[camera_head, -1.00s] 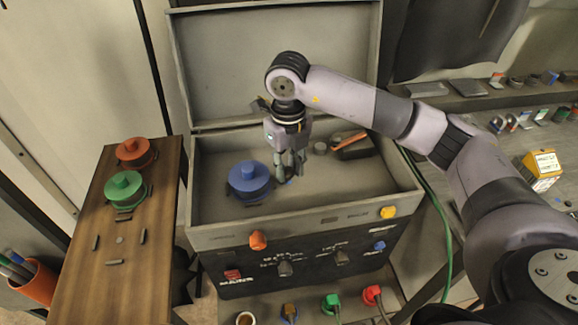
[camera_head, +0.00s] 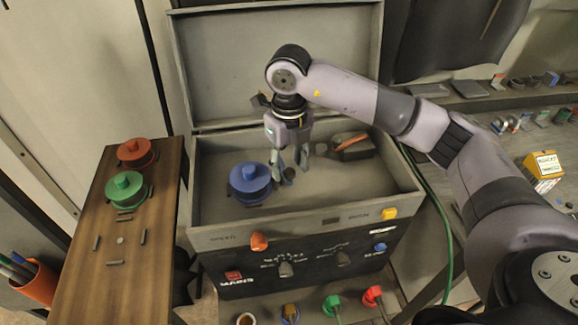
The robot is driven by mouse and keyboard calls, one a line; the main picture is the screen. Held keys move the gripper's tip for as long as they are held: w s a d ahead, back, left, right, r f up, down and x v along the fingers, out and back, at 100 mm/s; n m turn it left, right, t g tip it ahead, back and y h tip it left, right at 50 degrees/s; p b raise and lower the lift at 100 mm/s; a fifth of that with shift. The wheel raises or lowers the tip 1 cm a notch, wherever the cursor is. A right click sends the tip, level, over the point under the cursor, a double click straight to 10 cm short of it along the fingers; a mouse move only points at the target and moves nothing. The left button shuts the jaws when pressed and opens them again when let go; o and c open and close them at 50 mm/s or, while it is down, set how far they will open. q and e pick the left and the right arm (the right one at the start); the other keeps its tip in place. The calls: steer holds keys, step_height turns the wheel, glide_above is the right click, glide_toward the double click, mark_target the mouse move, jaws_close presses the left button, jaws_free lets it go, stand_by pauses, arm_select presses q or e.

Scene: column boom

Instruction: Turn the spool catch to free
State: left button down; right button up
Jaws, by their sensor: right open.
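A blue spool (camera_head: 249,181) sits on the floor of the open grey case (camera_head: 225,222), at its left. A small dark knob (camera_head: 289,174) stands just right of it; I cannot tell for sure that it is the spool catch, nor which way it is turned. My right gripper (camera_head: 289,161) points down into the case with its fingers apart, just above and around the knob. Whether the fingers touch it is unclear. My left gripper is not in view.
A wooden board (camera_head: 75,285) at left bears a red spool (camera_head: 135,152) and a green spool (camera_head: 125,187). A dark block (camera_head: 352,153) lies at the case's back right. The case front carries an orange knob (camera_head: 259,242) and a yellow button (camera_head: 389,213).

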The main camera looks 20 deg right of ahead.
step_height(320, 180, up, 11)
steer(key=shift+f, duration=0.15)
stand_by(0.6)
